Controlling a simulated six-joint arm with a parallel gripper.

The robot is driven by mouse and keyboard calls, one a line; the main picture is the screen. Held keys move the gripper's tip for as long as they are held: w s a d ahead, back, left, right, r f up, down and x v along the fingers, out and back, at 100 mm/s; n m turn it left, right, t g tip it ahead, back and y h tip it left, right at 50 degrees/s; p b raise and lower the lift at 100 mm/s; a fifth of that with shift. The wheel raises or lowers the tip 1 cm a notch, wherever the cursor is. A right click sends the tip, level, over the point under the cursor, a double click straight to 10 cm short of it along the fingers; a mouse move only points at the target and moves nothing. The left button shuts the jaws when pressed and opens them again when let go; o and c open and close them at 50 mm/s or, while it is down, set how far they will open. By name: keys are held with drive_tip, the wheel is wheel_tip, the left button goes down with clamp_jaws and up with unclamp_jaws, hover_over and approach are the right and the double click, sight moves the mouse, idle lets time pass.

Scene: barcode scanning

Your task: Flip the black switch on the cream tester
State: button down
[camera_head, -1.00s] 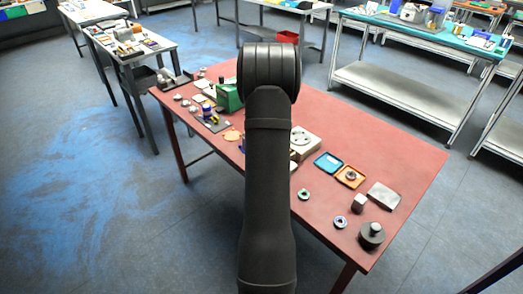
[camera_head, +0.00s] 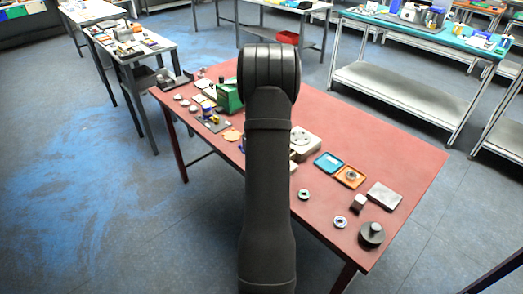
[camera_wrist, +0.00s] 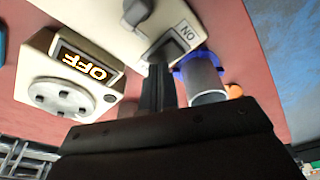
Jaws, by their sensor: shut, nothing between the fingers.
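The cream tester (camera_head: 305,144) stands on the red table, partly hidden behind my arm in the head view. In the wrist view its cream body (camera_wrist: 98,20) fills the top, and its black switch (camera_wrist: 166,46) sits beside an "ON" label. A cream unit with a round grey disc (camera_wrist: 62,97) shows a lit display (camera_wrist: 88,66) reading "OFF". My gripper (camera_wrist: 158,68) is shut and empty, with its fingertips right at the switch. I cannot tell whether they touch it. The fingers are hidden behind my arm in the head view.
A grey cylinder with a blue ring (camera_wrist: 204,76) stands close beside my fingers. A green box (camera_head: 229,96) is left of my arm. Blue and orange trays (camera_head: 350,176), a grey plate (camera_head: 384,196) and a dark weight (camera_head: 371,235) lie to the right.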

wheel_tip(320, 180, up, 6)
drive_tip(key=shift+r, duration=0.25)
idle(0.5)
wheel_tip(320, 180, down, 7)
drive_tip(key=shift+f, duration=0.1)
idle(0.5)
drive_tip(key=shift+r, duration=4.15)
drive_tip(key=s+d+r+m+t, duration=0.1)
drive_tip(key=d+t, duration=0.1)
drive_tip(key=d, duration=0.8)
drive_tip(key=s+d+r+m+t, duration=0.1)
drive_tip(key=d+r+m+t, duration=0.1)
drive_tip(key=d, duration=0.9)
drive_tip(key=shift+d+r+t, duration=0.15)
drive_tip(key=shift+r+t, duration=0.15)
drive_tip(key=shift+t, duration=0.1)
